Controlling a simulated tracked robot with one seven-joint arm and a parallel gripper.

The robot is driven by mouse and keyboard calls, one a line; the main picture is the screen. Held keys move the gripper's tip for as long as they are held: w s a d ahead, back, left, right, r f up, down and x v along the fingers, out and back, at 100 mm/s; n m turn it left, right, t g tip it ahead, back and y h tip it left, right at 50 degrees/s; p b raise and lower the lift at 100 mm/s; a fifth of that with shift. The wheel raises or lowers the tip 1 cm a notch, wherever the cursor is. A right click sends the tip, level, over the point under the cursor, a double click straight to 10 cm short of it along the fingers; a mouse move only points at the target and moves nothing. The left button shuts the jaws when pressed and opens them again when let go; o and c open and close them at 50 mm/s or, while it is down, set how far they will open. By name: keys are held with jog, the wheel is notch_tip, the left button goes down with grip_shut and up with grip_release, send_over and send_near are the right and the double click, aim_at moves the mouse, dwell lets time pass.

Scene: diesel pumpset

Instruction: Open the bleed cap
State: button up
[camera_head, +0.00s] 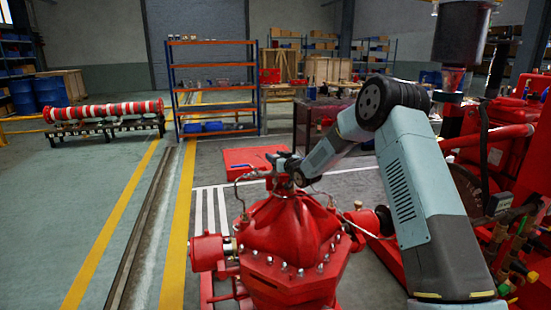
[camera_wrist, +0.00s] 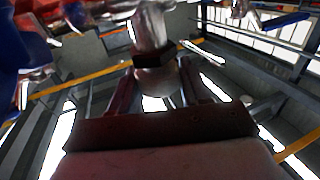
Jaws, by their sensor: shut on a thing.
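The red pump casing (camera_head: 290,235) stands in the foreground of the head view, with a ring of bolts round its flange. My gripper (camera_head: 284,165) is at the top of the casing, and my arm reaches in from the right. In the wrist view my gripper's two dark fingers (camera_wrist: 158,80) stand either side of a pale metal fitting with a darker hexagonal part, which I take to be the bleed cap (camera_wrist: 155,78). The gripper is shut on it. In the head view the cap is mostly hidden by the gripper, and I cannot tell whether it has turned.
Thin pipes (camera_head: 243,185) curve beside the casing top, close to my gripper. A red engine (camera_head: 515,140) stands at the right. An orange-and-blue shelf rack (camera_head: 213,88) and a striped red-and-white pipe (camera_head: 105,111) stand behind. The floor at the left is clear.

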jog(key=shift+d, duration=0.1)
dwell(0.3)
jog(key=o, duration=0.9)
jog(key=shift+o, duration=0.2)
jog(key=v, duration=1.3)
jog(key=shift+s+d, duration=0.2)
jog(key=shift+d, duration=0.15)
